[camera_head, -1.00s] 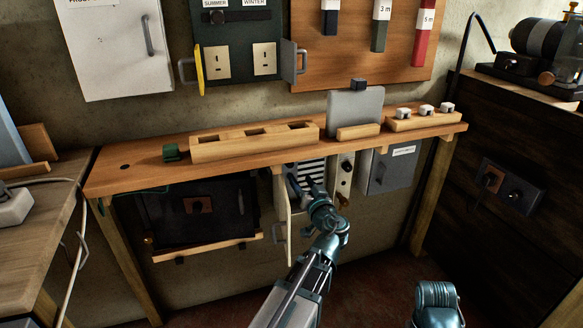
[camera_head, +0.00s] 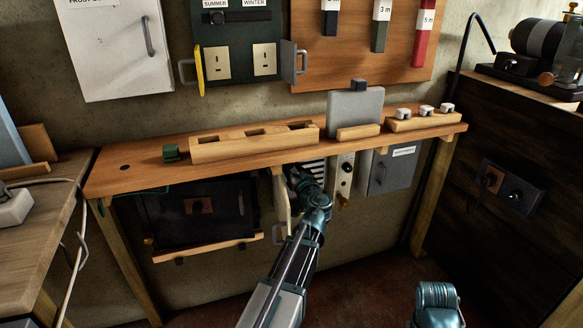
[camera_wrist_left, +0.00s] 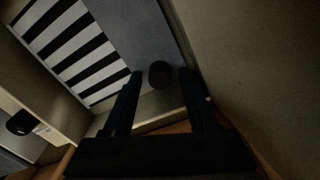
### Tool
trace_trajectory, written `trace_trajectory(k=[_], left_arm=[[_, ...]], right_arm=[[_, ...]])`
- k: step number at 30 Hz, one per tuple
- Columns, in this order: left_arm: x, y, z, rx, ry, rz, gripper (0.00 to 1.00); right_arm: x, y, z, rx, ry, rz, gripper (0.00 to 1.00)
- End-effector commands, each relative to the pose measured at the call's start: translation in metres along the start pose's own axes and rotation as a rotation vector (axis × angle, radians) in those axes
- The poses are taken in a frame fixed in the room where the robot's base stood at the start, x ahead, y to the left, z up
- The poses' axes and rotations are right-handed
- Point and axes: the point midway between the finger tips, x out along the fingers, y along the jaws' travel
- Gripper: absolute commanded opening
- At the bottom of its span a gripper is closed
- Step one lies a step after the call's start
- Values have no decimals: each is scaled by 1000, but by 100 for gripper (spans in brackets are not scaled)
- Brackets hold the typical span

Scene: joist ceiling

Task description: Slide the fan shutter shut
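The fan grille, with black and white slats (camera_head: 313,170), is under the wooden shelf in the head view and partly hidden by my left arm. The left wrist view shows its slats (camera_wrist_left: 68,45) at the upper left. A plain grey shutter plate (camera_wrist_left: 136,32) lies beside the slats, leaving many slats uncovered. A dark round knob (camera_wrist_left: 160,74) stands on the plate. My left gripper (camera_wrist_left: 161,78) is open, its fingers on either side of the knob with gaps; contact is not visible. In the head view the left fingertips (camera_head: 292,172) are hard to make out. My right gripper is out of view.
An open cream door (camera_head: 281,195) stands just left of my left arm. A panel with knobs (camera_head: 345,175) and a grey box (camera_head: 391,168) are to the right. The wooden shelf (camera_head: 240,158) runs above, and a dark cabinet (camera_head: 165,225) is left.

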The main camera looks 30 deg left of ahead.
Motion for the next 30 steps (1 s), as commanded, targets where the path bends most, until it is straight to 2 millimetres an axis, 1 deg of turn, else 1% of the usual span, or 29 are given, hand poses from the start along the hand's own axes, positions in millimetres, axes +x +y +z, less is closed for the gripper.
trace_trajectory(k=[1, 5, 6, 9, 30], left_arm=[[0, 0, 0, 0, 0, 0, 47], [0, 0, 0, 0, 0, 0, 23], [0, 0, 0, 0, 0, 0, 16], [0, 0, 0, 0, 0, 0, 0], [0, 0, 0, 0, 0, 0, 0]], right_arm=[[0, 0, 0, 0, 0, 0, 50], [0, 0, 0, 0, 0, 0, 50], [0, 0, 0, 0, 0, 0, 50], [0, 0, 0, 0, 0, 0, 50], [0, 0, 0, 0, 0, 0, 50]])
